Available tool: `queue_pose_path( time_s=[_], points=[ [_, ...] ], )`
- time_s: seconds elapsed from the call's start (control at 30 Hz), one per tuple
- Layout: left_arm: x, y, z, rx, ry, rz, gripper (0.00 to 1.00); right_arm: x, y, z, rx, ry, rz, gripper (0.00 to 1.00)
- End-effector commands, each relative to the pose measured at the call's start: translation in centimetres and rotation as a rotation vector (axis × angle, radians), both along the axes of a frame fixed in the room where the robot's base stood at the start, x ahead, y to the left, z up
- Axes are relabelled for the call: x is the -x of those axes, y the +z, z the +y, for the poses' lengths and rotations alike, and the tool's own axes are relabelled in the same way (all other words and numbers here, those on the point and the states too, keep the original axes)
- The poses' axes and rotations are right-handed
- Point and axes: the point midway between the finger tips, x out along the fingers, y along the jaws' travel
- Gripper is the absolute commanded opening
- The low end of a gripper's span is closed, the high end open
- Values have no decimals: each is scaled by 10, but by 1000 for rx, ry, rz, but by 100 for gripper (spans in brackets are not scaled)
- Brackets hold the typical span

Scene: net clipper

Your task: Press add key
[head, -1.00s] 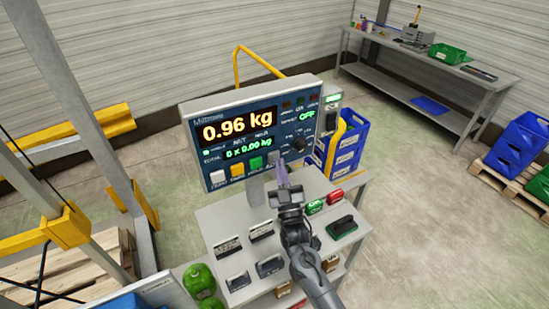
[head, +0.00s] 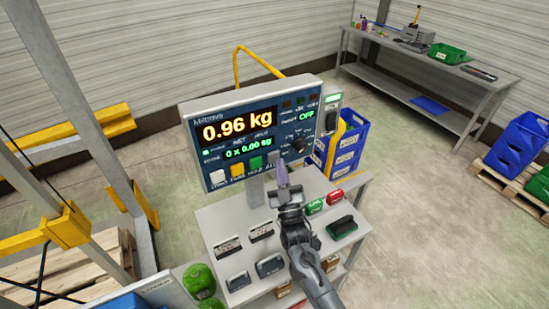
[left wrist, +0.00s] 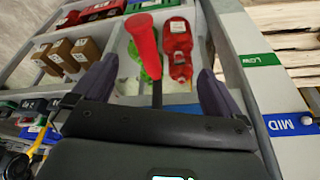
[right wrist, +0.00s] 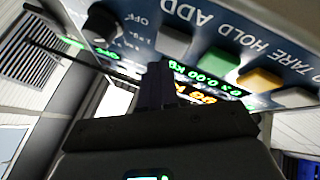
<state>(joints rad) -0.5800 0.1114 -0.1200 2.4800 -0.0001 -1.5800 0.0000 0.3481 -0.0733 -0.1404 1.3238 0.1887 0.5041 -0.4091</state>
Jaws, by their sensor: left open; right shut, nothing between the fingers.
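The scale's display panel (head: 201,160) reads 0.96 kg, with 0 x 0.00 kg on its total line. A grey add key (right wrist: 172,42) sits below the ADD label, at the end of the key row beside the green key (right wrist: 215,65). My right gripper (right wrist: 155,70) is shut and empty, its fingertips at the lower edge of the grey key in the right wrist view; I cannot tell whether they touch. In the head view the right gripper (head: 281,176) is just in front of the panel's lower edge. My left gripper (left wrist: 157,85) is open, seen only in the left wrist view.
A dark knob (right wrist: 103,24) is beside the add key. The yellow key (head: 237,170) and white key (head: 217,177) continue the row. A grey cart (head: 215,222) with several small items is below the panel. Red objects (left wrist: 178,50) show beyond the left fingers.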

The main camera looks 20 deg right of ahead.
Motion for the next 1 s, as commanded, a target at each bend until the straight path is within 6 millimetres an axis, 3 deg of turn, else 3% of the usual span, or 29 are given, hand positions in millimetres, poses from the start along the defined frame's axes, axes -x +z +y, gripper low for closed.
queue_pose_path(
  time_s=[1.0],
  points=[
    [0, -8, 3, -11, -7, 0, 100, -8, 0, 2, 0, 0, 0, 0]
  ],
)
